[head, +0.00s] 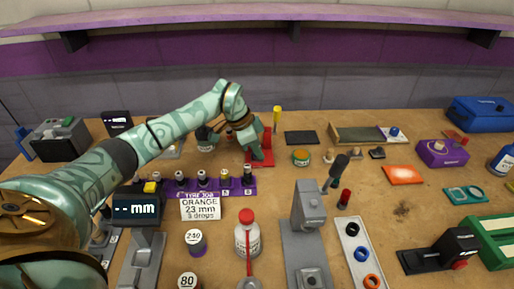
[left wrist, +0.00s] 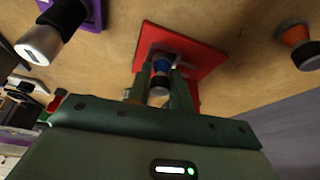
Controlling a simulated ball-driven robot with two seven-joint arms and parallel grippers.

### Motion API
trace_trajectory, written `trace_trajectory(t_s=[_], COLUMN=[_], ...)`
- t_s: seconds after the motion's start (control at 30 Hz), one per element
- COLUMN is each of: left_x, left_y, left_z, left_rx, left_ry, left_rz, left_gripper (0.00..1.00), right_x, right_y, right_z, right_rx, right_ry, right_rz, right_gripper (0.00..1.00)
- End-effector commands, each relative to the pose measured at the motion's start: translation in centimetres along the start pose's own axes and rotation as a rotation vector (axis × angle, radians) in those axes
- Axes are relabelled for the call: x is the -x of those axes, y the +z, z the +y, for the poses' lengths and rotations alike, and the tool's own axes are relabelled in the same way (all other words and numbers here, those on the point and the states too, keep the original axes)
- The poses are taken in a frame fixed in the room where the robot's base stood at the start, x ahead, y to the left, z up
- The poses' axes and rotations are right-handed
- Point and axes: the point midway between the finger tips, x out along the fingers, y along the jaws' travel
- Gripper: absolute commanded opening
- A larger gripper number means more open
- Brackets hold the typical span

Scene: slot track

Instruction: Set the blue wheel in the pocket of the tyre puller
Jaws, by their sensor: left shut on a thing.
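My left gripper (head: 256,150) reaches in from the left to the red tyre puller (head: 249,161) at the back middle of the bench. In the left wrist view the two fingers of the gripper (left wrist: 160,90) are shut on the blue wheel (left wrist: 161,65), a small part with blue, brown and pale bands. The wheel is over the red plate of the puller (left wrist: 206,55). A grey part of the puller shows close to the wheel. The fingers hide the pocket, so I cannot tell whether the wheel is seated in it. My right gripper is in neither view.
A purple rack (head: 205,188) of small bottles and an "ORANGE 23 mm 3 drops" card (head: 200,208) stand nearer me. A yellow-topped post (head: 277,117) stands behind the puller. A grey tray (head: 358,240) holds coloured rings.

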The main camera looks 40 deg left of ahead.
Motion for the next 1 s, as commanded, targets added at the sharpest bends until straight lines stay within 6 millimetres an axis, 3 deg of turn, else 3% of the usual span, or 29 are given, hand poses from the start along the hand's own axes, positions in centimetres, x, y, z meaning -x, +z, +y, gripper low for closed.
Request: trace_trajectory(t_s=[0.07, 0.1, 0.2, 0.57, 0.67, 1.0], left_x=[-0.1, -0.1, -0.1, 0.7, 2.5, 11.7], left_y=[0.0, 0.0, 0.0, 0.0, -0.1, -0.1], left_z=[0.0, 0.0, 0.0, 0.0, -0.1, -0.1], left_rx=[0.0, 0.0, 0.0, 0.0, -0.001, -0.001], left_ry=[0.001, 0.001, 0.001, -0.001, -0.004, -0.004], left_rz=[0.0, 0.0, 0.0, 0.0, 0.001, 0.001], left_gripper=[0.0, 0.24, 0.47, 0.47, 0.47, 0.47], right_x=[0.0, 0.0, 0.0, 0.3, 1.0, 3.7], right_y=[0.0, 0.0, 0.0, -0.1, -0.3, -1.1], right_z=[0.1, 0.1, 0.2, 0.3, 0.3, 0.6], right_rx=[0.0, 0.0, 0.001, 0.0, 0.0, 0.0], right_ry=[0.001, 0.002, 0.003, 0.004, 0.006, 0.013], right_rz=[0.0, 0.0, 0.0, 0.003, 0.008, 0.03], right_gripper=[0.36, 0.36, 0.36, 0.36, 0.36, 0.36])
